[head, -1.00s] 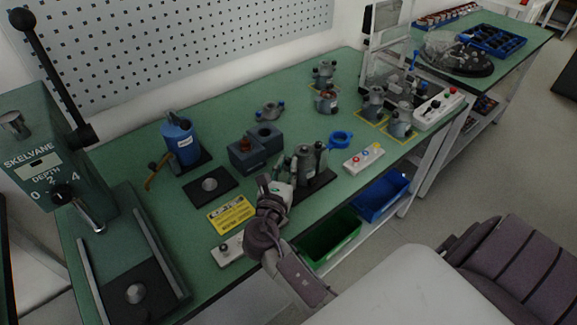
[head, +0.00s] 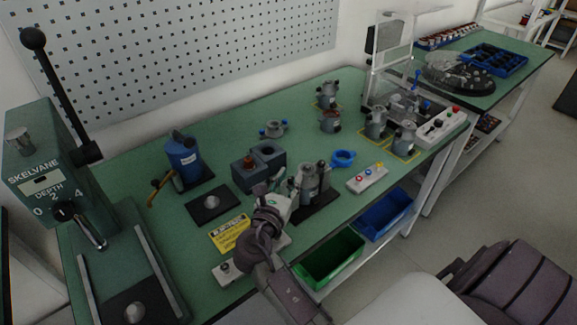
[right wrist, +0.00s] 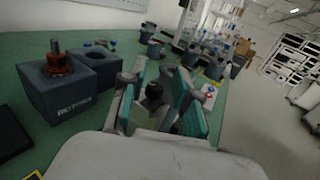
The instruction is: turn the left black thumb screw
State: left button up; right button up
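A grey metal stator fixture (head: 311,181) stands on a black base plate (head: 318,208) near the bench's front edge. My right gripper (head: 283,196) is at the left side of this fixture. In the right wrist view, my right gripper (right wrist: 158,108) has its teal-padded fingers spread apart. A round black knob (right wrist: 154,91), which looks like a thumb screw, shows in the gap between them. I cannot tell whether a finger touches it. The left and right thumb screws are too small to tell apart in the head view. My left gripper is not in view.
A grey block with an orange-brown part (head: 246,171) stands just behind the gripper. A yellow label (head: 229,233) lies to its left. A button box (head: 367,179) and a blue ring (head: 343,158) are to the right. Green (head: 331,259) and blue (head: 385,212) bins sit below the edge.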

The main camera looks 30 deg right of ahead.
notch_tip(320, 180, up, 8)
dwell(0.7)
